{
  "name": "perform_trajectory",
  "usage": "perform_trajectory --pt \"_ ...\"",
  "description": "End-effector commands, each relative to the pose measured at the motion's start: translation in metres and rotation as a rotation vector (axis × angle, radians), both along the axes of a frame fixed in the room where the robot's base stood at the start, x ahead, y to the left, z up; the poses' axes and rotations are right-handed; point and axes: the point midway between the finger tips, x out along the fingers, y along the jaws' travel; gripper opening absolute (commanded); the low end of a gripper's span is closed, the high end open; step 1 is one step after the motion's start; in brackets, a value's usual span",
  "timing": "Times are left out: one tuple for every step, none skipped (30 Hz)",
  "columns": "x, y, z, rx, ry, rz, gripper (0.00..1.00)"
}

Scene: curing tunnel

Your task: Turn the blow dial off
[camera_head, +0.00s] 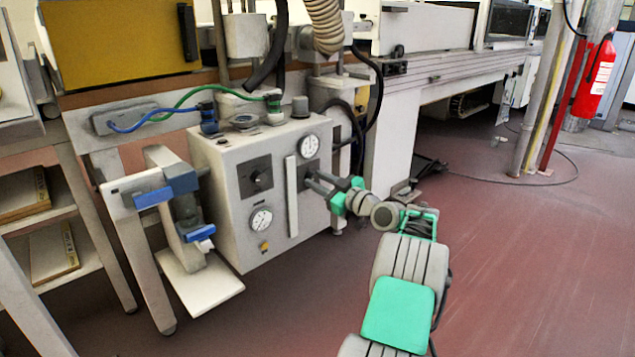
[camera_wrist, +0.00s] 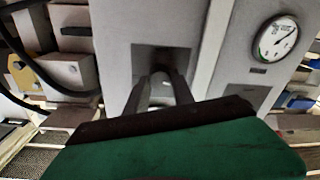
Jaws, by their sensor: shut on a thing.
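A grey control box (camera_head: 225,165) stands left of centre in the head view. A dark square plate (camera_head: 312,165) is on the right of its front, below a round gauge (camera_head: 309,146). My gripper (camera_head: 313,181) reaches this plate from the right and is shut on the dial there. In the wrist view the two fingers of my gripper (camera_wrist: 160,78) close over the middle of the dark plate (camera_wrist: 179,58) and hide most of the dial. A second black dial (camera_head: 258,178) sits on the left of the box front. Labels are too small to read.
A pale vertical strip (camera_head: 291,196) lies between the two dials. A lower gauge (camera_head: 261,219) is left of it. Black hoses (camera_head: 361,140) hang close behind my gripper. A blue-handled clamp stand (camera_head: 180,188) is at left. The red floor (camera_head: 530,260) is open at right.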

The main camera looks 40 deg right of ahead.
Motion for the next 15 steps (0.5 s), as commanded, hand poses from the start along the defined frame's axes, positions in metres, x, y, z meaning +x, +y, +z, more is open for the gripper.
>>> perform_trajectory --pt "0.0000 -0.0003 0.0005 -0.023 -0.001 -0.001 0.00" --pt "0.0001 -0.0002 0.0006 -0.035 -0.002 -0.001 0.00" --pt "0.0001 -0.0002 0.0007 -0.051 -0.002 -0.001 0.00" --pt "0.0001 -0.0002 0.0007 -0.062 -0.003 -0.001 0.00" --pt "0.0001 -0.0002 0.0008 -0.071 -0.003 -0.001 0.00" --pt "0.0001 -0.0001 0.0009 -0.082 -0.003 -0.001 0.00" --pt "0.0001 -0.0001 0.0009 -0.090 -0.004 0.000 0.00" --pt "0.0001 -0.0001 0.0010 -0.095 -0.004 -0.001 0.00" --pt "0.0001 -0.0001 0.0010 -0.101 -0.004 -0.001 0.00" --pt "0.0002 -0.0001 0.0010 -0.105 -0.004 -0.001 0.00" --pt "0.0002 -0.0001 0.0011 -0.109 -0.004 -0.001 0.00" --pt "0.0002 -0.0001 0.0011 -0.112 -0.004 0.000 0.00" --pt "0.0002 0.0000 0.0012 -0.114 -0.004 0.000 0.00" --pt "0.0002 -0.0001 0.0011 -0.115 -0.004 0.000 0.00" --pt "0.0002 -0.0001 0.0011 -0.116 -0.005 0.000 0.00"
